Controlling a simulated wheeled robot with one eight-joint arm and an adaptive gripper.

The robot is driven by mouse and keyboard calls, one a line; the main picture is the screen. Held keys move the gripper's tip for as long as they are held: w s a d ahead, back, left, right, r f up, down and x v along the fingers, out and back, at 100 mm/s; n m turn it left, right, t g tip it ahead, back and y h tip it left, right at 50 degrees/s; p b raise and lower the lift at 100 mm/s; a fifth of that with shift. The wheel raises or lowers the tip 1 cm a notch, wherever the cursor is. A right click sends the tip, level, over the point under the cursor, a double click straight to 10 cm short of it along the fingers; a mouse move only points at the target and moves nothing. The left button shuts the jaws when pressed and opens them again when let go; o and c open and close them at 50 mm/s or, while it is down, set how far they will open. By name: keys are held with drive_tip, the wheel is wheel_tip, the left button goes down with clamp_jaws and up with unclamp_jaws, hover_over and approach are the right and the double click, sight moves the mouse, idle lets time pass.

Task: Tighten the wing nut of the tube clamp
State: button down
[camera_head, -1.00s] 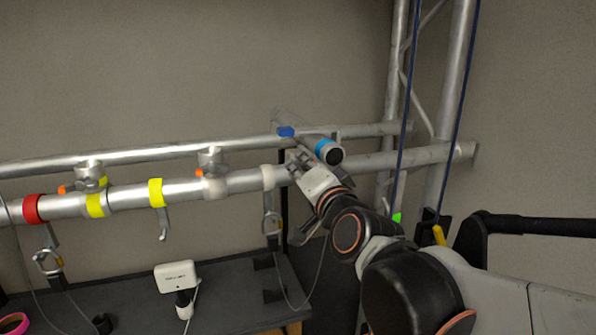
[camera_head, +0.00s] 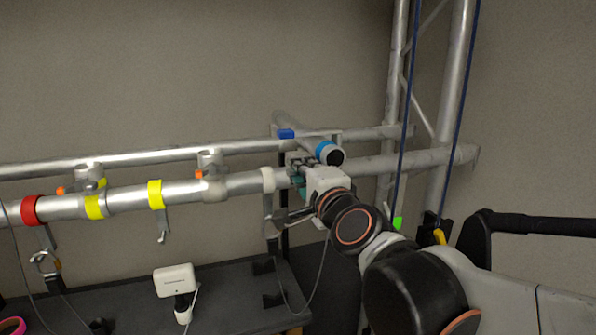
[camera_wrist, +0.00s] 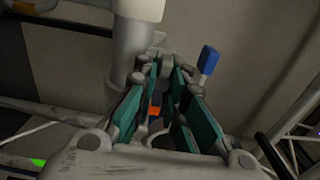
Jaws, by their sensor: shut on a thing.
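My gripper (camera_head: 298,172) is at the front rail, just right of a white collar (camera_head: 267,180) and below the crossing tube with a blue band (camera_head: 324,149). In the wrist view, the teal-sided fingers of my gripper (camera_wrist: 167,66) come together on a small grey piece, which looks like the wing nut (camera_wrist: 167,62). The fingers hide most of it. The tube clamp's body (camera_head: 296,157) shows only in part above the fingers. A grey tube (camera_wrist: 130,50) stands close left of the fingers. A small orange part (camera_wrist: 155,110) shows between the fingers.
A blue piece (camera_head: 286,133) sits near the crossing tube, and a blue tip (camera_wrist: 208,60) is right of the fingers. Blue cables (camera_head: 403,130) hang right. A dark shelf (camera_head: 235,290) lies below.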

idle(0.4)
drive_tip(key=c, duration=1.6)
unclamp_jaws()
drive_tip(key=shift+c, duration=0.2)
drive_tip(key=v, duration=1.2)
